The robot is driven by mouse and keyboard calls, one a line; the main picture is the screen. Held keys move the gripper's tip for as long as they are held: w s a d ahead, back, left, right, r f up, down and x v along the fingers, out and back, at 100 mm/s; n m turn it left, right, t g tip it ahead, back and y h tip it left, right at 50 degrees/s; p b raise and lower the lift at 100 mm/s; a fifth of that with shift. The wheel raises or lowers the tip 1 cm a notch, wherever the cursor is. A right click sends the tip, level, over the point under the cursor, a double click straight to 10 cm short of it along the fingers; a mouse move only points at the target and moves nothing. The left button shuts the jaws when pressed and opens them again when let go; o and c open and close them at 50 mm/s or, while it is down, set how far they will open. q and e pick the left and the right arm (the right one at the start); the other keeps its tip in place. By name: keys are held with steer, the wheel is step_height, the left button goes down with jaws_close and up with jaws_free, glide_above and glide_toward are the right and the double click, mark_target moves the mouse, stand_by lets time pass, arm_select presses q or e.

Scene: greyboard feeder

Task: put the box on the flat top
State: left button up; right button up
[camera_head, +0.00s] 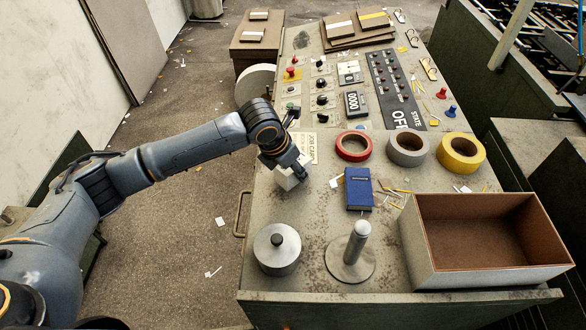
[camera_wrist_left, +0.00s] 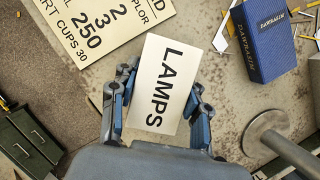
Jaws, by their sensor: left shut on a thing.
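A small white box marked LAMPS (camera_wrist_left: 160,85) is between the two fingers of my left gripper (camera_wrist_left: 161,80). In the head view the white box (camera_head: 287,180) shows below my left gripper (camera_head: 292,166), near the left edge of the machine's flat grey top (camera_head: 315,218). The gripper is shut on the box's sides. I cannot tell whether the box touches the top or hangs just above it. My right gripper is not in view.
A blue book (camera_head: 358,189) lies right of the box. A lidded metal cylinder (camera_head: 277,250), a post on a round base (camera_head: 352,258) and a large open crate (camera_head: 490,277) stand in front. Red (camera_head: 353,146), grey (camera_head: 407,148) and yellow (camera_head: 460,151) tape rolls lie behind.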

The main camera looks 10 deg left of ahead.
arm_select(q)
steer(key=shift+f, duration=0.85)
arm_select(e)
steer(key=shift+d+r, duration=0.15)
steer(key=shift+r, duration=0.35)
arm_select(q)
steer(key=o, duration=1.2)
steer(key=b+v, duration=0.1)
steer(key=v, duration=1.1)
steer(key=shift+b, duration=0.3)
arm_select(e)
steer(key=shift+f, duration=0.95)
arm_select(q)
steer(key=shift+s, duration=0.15)
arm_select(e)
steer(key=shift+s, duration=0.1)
